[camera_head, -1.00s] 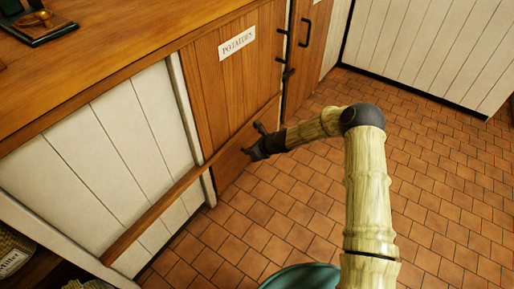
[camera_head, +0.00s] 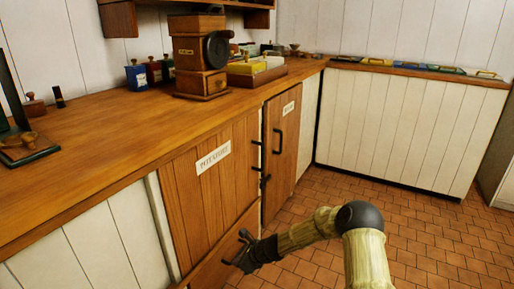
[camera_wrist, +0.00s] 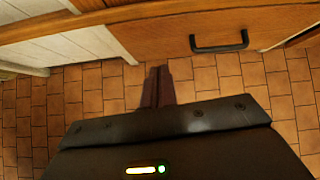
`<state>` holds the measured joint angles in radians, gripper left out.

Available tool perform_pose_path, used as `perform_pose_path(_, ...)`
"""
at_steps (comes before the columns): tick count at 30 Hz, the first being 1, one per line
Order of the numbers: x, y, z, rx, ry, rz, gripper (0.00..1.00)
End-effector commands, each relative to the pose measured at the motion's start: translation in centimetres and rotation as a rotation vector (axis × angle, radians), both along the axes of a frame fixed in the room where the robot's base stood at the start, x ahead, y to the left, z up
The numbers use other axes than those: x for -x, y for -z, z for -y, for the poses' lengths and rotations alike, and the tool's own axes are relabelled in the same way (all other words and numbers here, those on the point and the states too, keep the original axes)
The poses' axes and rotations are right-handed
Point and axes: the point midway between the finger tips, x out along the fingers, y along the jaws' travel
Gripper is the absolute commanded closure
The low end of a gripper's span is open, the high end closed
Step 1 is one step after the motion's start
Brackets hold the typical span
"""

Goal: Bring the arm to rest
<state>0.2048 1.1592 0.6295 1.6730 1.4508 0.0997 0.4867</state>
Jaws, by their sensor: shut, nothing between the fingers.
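My gripper (camera_head: 240,262) is low in front of the wooden counter, beside the lower drawer front (camera_head: 215,266) under the door with the paper label. In the head view its dark fingers overlap the drawer near its black handle (camera_head: 245,236); I cannot tell there whether they touch. The wrist view shows the two fingers (camera_wrist: 158,83) together, with nothing between them, over the tiled floor. The drawer handle (camera_wrist: 220,42) is to their right and apart from them. My arm is bent, with its elbow at the lower right of the head view.
The counter (camera_head: 110,150) carries a wooden grinder (camera_head: 198,55), several small canisters (camera_head: 153,72) and a tray of boxes (camera_head: 257,70). A tall door (camera_head: 281,150) with black handles stands beyond the labelled one. Tiled floor (camera_head: 425,225) is clear to the right.

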Motion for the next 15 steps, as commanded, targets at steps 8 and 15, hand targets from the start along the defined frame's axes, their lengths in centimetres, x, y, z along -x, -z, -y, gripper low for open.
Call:
perform_pose_path(8, 4.3, -7.0, 3.1, 0.263, -0.401, 0.244, 1.00)
perform_pose_path(15, 9.1, -12.9, 7.5, 0.498, -0.767, 0.409, 1.00)
